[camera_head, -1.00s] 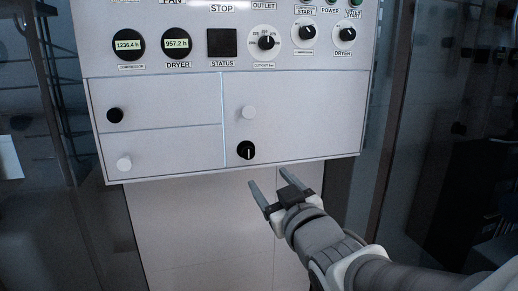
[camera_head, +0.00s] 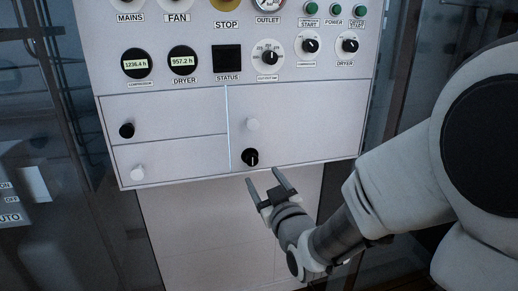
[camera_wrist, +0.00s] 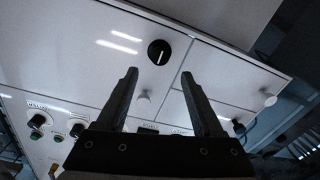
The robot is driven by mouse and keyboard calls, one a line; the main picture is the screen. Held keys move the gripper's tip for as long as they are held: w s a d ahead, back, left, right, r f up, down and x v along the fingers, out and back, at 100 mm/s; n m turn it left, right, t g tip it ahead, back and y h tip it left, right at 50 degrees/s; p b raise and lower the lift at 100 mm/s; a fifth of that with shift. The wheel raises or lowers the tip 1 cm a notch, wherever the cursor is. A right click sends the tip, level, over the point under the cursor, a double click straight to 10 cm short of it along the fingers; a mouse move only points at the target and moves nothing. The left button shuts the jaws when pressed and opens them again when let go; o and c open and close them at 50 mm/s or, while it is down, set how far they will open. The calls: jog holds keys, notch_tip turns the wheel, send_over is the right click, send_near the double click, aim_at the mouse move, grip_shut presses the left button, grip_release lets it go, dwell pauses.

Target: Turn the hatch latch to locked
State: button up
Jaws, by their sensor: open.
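The hatch latch is a black round knob (camera_head: 250,157) with a white pointer line, low on the right-hand hatch door (camera_head: 310,130). The line stands about upright in the head view. The latch also shows in the wrist view (camera_wrist: 159,52), above the gap between my fingertips. A white knob (camera_head: 252,125) sits above the latch on the same door; it shows between my fingers in the wrist view (camera_wrist: 143,103). My gripper (camera_head: 264,177) is open and empty, just below the latch and apart from it. The door looks closed.
Two smaller doors at the left carry a black knob (camera_head: 127,130) and a white knob (camera_head: 137,173). Dials, a dark status window (camera_head: 228,58) and green buttons fill the panel above. The space below the panel's lower edge is a plain pale surface.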

aim_at(253, 161)
jog(key=x, duration=0.9)
jog(key=shift+c, duration=0.2)
grip_shut()
